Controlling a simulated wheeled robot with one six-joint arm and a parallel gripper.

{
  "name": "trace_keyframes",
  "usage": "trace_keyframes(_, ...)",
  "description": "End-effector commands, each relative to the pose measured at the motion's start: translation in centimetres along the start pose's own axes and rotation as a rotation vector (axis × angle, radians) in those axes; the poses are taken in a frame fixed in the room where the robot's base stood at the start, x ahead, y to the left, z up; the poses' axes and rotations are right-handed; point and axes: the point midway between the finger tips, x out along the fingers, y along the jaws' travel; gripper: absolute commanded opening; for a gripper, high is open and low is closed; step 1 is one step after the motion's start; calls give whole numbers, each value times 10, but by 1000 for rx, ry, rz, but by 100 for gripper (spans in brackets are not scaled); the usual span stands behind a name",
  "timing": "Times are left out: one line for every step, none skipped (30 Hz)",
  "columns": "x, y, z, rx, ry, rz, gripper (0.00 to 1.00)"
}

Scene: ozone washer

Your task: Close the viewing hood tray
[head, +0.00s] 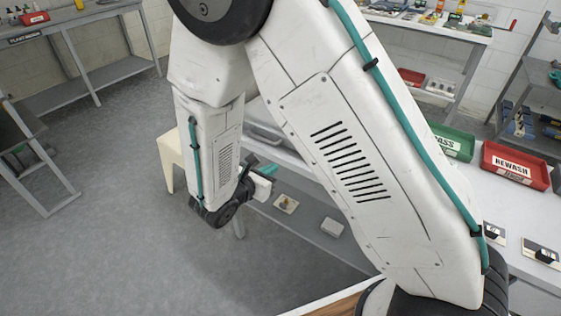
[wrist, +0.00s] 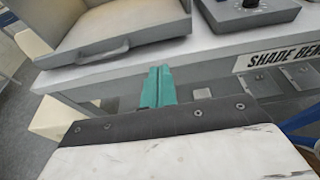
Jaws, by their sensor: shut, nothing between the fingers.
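The viewing hood tray (wrist: 125,42) is a shallow grey tray with a pale inside and a bar handle (wrist: 95,52) on its front wall. It stands out over the bench top at the upper left of the wrist view, and its far part is cut off by the frame. In the head view my arm hides most of it. My gripper (wrist: 157,86) has teal fingers, shut and empty. They are in front of the bench edge, right of the handle and nearer to the camera, apart from the tray. The gripper also shows in the head view (head: 265,171).
A grey box with a dark knob (wrist: 251,5) stands on the bench right of the tray. The bench's front edge carries a "SHADE BEN…" sign (wrist: 280,58). A lower shelf (head: 310,232) holds small items. Green (head: 457,143) and red (head: 515,165) bins stand farther right. Floor at left is clear.

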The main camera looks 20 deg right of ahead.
Motion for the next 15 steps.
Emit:
trace_keyframes(9, -1, 0, 1, 0, -6, 0)
trace_keyframes(14, -2, 0, 1, 0, -7, 0)
trace_keyframes(23, -2, 0, 1, 0, -8, 0)
trace_keyframes(29, -2, 0, 0, 0, -9, 0)
trace_keyframes(36, -2, 0, 0, 0, -9, 0)
trace_keyframes(45, -2, 0, 1, 1, -9, 0)
trace_keyframes(52, -3, 0, 2, 1, -10, 0)
trace_keyframes(58, -2, 0, 2, 1, -9, 0)
trace_keyframes(67, -3, 0, 2, 2, -10, 0)
trace_keyframes(73, -3, 0, 2, 1, -9, 0)
trace_keyframes(80, -3, 0, 3, 1, -10, 0)
trace_keyframes(87, -2, 1, 3, 1, -9, 0)
trace_keyframes(93, -3, 1, 3, 1, -10, 0)
trace_keyframes(98, -2, 3, 4, 1, -8, 0)
trace_keyframes(104, -3, 5, 5, 1, -9, 0)
